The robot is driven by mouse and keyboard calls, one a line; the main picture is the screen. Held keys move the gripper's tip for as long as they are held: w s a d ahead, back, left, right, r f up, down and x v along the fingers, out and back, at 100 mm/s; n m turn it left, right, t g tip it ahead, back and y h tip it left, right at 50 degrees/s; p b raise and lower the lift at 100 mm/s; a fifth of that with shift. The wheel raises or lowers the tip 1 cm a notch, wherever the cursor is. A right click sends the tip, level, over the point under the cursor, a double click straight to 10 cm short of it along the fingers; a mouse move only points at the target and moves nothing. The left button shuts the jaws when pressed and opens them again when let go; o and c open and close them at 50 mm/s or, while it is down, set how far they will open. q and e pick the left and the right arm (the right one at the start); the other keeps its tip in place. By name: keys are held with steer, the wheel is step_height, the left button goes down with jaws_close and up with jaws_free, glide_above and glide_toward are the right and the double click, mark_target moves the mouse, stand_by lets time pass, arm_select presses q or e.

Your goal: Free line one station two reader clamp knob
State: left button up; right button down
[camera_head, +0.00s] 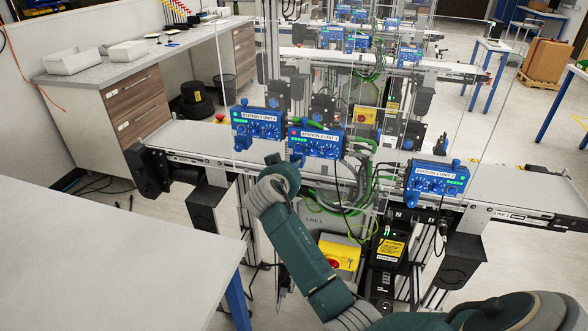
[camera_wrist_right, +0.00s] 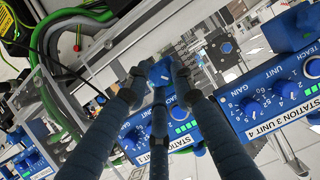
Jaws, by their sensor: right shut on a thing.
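Three blue reader units sit along the nearest conveyor. The left unit (camera_head: 257,123) appears labelled Station 3 Unit 4 and also shows in the right wrist view (camera_wrist_right: 262,105). The middle unit (camera_head: 318,143) has a partly readable label. The right unit (camera_head: 437,180) stands apart. My right arm reaches the middle unit; its fingers are mostly hidden in the head view. In the right wrist view, my right gripper (camera_wrist_right: 158,82) is shut on a blue clamp knob (camera_wrist_right: 160,70) beside the middle unit's face (camera_wrist_right: 180,128). My left gripper is not in view.
The grey conveyor belt (camera_head: 510,190) runs behind my right arm. Green and black cables (camera_head: 365,185) hang beside the middle unit. A yellow-and-red stop box (camera_head: 340,256) is below. A pale table (camera_head: 100,262) fills the near left. More conveyors stand behind.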

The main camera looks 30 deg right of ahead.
steer(key=shift+w+a+f+n+g+h+b, duration=0.15)
steer(key=shift+n+g+h+b, duration=0.65)
steer(key=shift+n, duration=0.6)
steer(key=shift+w+a+n+g+h+b, duration=0.1)
steer(key=shift+n+g+h+b, duration=0.4)
steer(key=shift+n+b, duration=0.75)
steer(key=shift+w+a+f+n+g+h+b, duration=0.15)
steer(key=shift+n+g+h+b, duration=0.45)
steer(key=shift+n, duration=0.95)
steer(key=shift+d, duration=0.1)
steer(key=shift+r, duration=0.1)
steer(key=c, duration=1.5)
jaws_free()
